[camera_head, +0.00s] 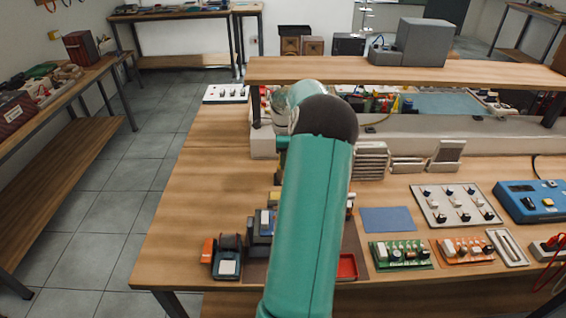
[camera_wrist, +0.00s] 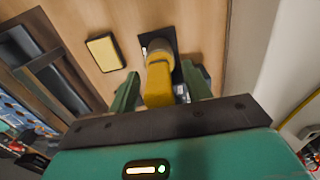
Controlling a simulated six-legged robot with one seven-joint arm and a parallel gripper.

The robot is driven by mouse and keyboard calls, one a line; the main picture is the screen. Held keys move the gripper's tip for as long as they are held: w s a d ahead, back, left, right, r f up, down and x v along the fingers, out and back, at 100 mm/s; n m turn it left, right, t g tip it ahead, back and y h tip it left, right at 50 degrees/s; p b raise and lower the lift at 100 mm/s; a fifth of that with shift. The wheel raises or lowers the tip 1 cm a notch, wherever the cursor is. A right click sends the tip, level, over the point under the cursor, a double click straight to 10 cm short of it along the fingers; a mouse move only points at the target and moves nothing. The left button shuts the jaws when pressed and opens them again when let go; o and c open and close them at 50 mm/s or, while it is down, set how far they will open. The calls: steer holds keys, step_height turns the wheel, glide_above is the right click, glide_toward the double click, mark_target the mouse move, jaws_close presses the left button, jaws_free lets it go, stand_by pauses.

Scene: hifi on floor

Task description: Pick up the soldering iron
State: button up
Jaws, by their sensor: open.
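The thing that looks like the soldering iron (camera_wrist: 158,88) is in the wrist view, with a thick yellow body pointing toward the camera. Its far end meets a brownish collar over a dark square base (camera_wrist: 168,37) on the wooden surface. My gripper (camera_wrist: 161,72) is open, with one green finger on each side of the yellow body. I cannot tell whether either finger touches it. In the head view my green arm covers the middle of the workbench (camera_head: 185,190), and the iron cannot be made out there.
A yellow-faced block (camera_wrist: 104,52) lies left of the base, and dark trays (camera_wrist: 45,70) lie farther left. In the head view, circuit boards (camera_head: 400,253), a knob panel (camera_head: 455,205) and a blue meter (camera_head: 530,202) fill the bench's right. The bench's left part is mostly bare.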

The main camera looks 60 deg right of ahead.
steer(key=shift+w+f, duration=0.1)
steer(key=shift+f, duration=0.15)
steer(key=c, duration=1)
steer(key=shift+o, duration=0.2)
steer(key=shift+r, duration=0.15)
